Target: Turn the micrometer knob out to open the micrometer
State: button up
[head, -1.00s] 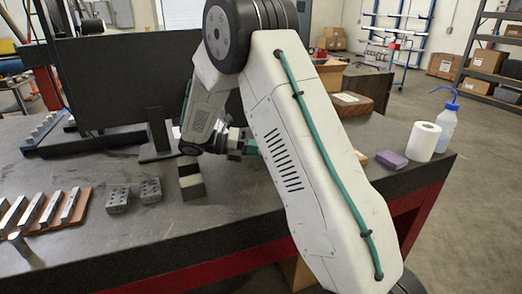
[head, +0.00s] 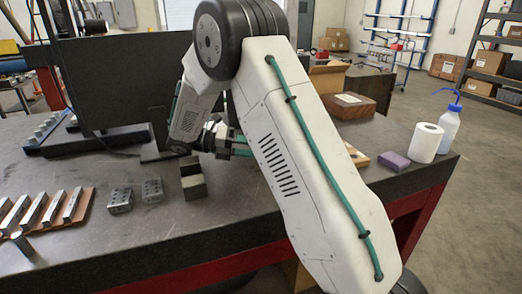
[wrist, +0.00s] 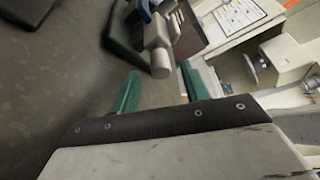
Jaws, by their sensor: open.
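In the wrist view, the micrometer knob (wrist: 160,58) is a silver-grey cylinder with its end pointing toward me. It belongs to a micrometer with a bit of blue frame (wrist: 146,8) at the top edge, above a dark stand base (wrist: 124,32). My gripper (wrist: 160,72) is open, its two green fingers apart on either side of the knob's near end. I cannot tell whether the tips reach past that end; neither finger visibly touches it. In the head view my gripper (head: 241,145) points right over the bench, partly behind my arm, which hides the micrometer.
On the dark bench (head: 150,222), a dark and light block (head: 194,183) and two grey drilled blocks (head: 120,200) stand near my wrist. A purple block (head: 393,160), a white roll (head: 425,143) and a wash bottle (head: 448,130) stand at the right. A black panel (head: 120,80) rises behind.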

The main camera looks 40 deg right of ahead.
jog(key=shift+v, duration=1.95)
jog(key=s+a+r+m+t+y, duration=0.1)
jog(key=s+r+m+t+y, duration=0.15)
jog(key=s+r+m, duration=0.4)
jog(key=s+a+r+m+t+y, duration=0.1)
jog(key=s+r+m+y, duration=0.25)
jog(key=s, duration=0.65)
jog(key=s+a+f+m+t+y, duration=0.1)
jog(key=s+a+m+t+y, duration=0.2)
jog(key=s+m, duration=0.4)
jog(key=s+a+f+m+t+y, duration=0.1)
jog(key=s+a+m+t+y, duration=0.3)
jog(key=s, duration=0.4)
jog(key=a+m, duration=0.1)
jog(key=m, duration=0.1)
jog(key=shift+s+f+m, duration=0.4)
